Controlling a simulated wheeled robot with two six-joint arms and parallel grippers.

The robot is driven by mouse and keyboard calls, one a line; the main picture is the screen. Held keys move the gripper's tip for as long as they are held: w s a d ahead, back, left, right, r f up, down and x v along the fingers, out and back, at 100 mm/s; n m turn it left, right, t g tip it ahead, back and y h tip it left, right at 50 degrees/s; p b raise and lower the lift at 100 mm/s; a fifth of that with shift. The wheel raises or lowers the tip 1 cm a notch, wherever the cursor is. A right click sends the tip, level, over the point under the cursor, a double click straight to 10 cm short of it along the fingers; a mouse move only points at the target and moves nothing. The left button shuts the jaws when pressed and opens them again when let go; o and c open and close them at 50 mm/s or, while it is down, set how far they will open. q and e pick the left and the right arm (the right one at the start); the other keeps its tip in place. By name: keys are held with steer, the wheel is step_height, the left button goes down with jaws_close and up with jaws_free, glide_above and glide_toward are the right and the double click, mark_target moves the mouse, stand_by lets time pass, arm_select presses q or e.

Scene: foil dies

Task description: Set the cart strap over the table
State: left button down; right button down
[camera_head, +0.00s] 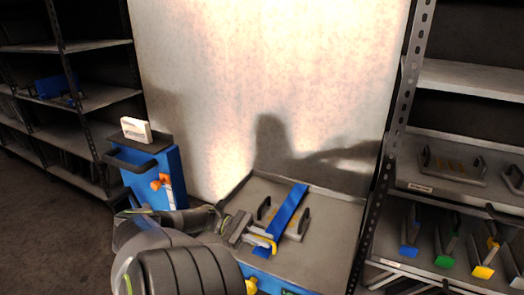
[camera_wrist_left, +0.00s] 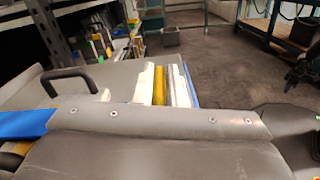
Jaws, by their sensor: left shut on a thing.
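The blue strap (camera_head: 284,217) runs diagonally over the grey table top (camera_head: 335,207) in the head view, across a small plate with dark handles (camera_head: 302,222). My left gripper (camera_head: 259,238) is at the near part of the strap and shut on it; the fingertips are partly hidden. A blue strip, likely the same strap, shows at the left edge of the left wrist view (camera_wrist_left: 22,125). Whether the strap touches the table cannot be told. My right gripper is not in view.
A blue cabinet (camera_head: 145,180) with a handle and a white box (camera_head: 136,130) stands left of the table. Shelving with dark-handled pieces (camera_head: 445,245) stands at the right. A pale wall (camera_head: 260,80) closes off the back. The table's right side is clear.

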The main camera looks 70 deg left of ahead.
arm_select(q)
steer(key=c, duration=1.9)
jaws_free()
steer(key=shift+s+d+f, duration=0.15)
steer(key=shift+s+f, duration=0.05)
steer(key=shift+f, duration=0.15)
steer(key=o, duration=0.4)
steer(key=shift+w+f, duration=0.15)
steer(key=shift+r, duration=0.2)
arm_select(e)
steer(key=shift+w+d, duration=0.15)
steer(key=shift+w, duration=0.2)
